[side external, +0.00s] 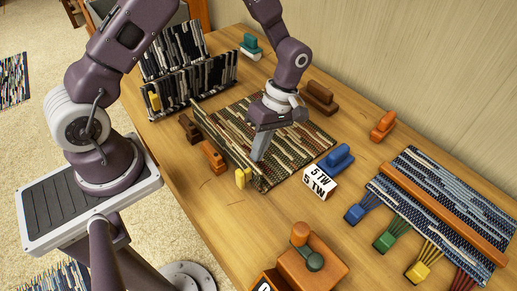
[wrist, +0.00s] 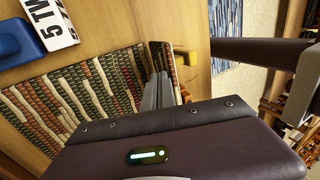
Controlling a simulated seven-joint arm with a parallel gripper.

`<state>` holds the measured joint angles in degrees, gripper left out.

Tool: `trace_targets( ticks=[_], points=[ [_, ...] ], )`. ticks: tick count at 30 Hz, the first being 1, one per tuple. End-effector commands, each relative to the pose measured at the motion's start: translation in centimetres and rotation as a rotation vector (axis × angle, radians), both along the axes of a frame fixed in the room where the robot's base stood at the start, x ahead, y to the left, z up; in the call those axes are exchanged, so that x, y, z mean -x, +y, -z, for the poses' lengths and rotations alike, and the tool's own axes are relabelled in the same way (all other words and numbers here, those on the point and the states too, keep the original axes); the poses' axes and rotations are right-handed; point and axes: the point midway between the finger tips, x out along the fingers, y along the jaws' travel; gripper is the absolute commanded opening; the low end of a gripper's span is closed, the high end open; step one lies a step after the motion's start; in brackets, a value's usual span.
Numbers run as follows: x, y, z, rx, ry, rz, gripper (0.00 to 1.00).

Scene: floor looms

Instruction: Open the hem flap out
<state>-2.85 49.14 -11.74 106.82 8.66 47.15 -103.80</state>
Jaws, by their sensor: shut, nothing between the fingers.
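A woven mat (side external: 301,150) with brown, cream, green and red bands lies on the wooden table; it also shows in the wrist view (wrist: 45,110). Along its left edge in the side view runs a narrow hem flap (side external: 222,139), which looks raised from the mat; its near end shows in the wrist view (wrist: 163,58). My gripper (side external: 257,159) points down over the mat's near left part, close beside the flap on the mat side. Its grey fingers (wrist: 159,92) are together and hold nothing. Whether they touch the flap or mat is unclear. The gripper body hides part of the mat.
A yellow block (side external: 242,178), an orange block (side external: 213,158) and a dark brown block (side external: 189,128) stand along the flap side. A blue block (side external: 336,159) and a "5 TW" sign (side external: 319,183) stand right of the mat. A loom (side external: 440,205) lies farther right.

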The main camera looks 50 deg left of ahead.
Motion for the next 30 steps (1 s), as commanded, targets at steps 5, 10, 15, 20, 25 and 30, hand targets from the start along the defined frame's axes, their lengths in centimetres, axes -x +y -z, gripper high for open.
trace_targets(
  ticks=[5, 10, 15, 20, 25, 30],
  points=[
    [1.0, 0.0, -0.1, -0.001, 0.002, 0.002, 0.0],
    [2.1, 0.0, -0.2, 0.0, 0.0, 0.0, 0.0],
    [2.0, 0.0, -0.2, 0.0, 0.0, 0.0, 0.0],
    [1.3, 0.0, -0.3, -0.001, -0.002, 0.0, 0.0],
    [-2.4, 0.0, -1.5, -0.001, -0.007, 0.0, 0.0],
    [-2.9, 0.0, -6.7, 0.0, -0.007, 0.001, 0.0]
  ],
)
